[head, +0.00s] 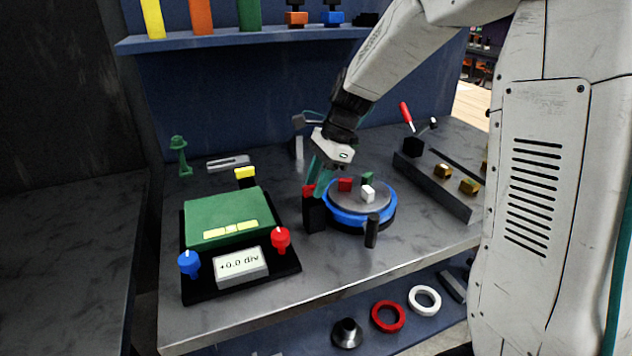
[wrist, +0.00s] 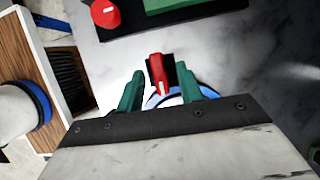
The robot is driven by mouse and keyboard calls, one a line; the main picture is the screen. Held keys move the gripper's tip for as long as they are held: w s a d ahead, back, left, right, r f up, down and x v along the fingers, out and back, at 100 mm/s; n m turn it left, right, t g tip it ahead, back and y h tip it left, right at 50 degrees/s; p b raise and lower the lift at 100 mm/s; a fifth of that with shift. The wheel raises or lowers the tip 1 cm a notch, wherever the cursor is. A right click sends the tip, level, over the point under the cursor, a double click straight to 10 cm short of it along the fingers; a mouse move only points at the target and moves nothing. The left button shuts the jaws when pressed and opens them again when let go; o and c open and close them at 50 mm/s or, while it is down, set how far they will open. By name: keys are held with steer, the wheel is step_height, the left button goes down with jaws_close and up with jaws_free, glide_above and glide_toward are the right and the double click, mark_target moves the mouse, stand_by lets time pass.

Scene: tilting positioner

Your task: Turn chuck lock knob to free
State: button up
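The chuck is a grey disc with a blue rim (head: 347,216) and small red, green and white blocks on top. A red knob (head: 308,191) with a pale mark sits on a black block (head: 315,216) at the chuck's left side; I take it for the lock knob. It also shows in the wrist view (wrist: 158,72). My gripper (head: 317,177) reaches down at this knob. In the wrist view its green fingers (wrist: 159,72) are apart, one on each side of the knob, with gaps visible. The blue rim shows just behind the knob there.
A panel with a green top (head: 228,217), a blue knob (head: 189,264), a red knob (head: 281,239) and a display reading "+0.0 div" (head: 240,265) stands left. A black post (head: 371,231) stands in front of the chuck. A dark rail (head: 432,188) lies right.

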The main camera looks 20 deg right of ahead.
steer(key=shift+a+f, duration=0.1)
steer(key=shift+f, duration=0.15)
steer(key=shift+c, duration=0.3)
jaws_close()
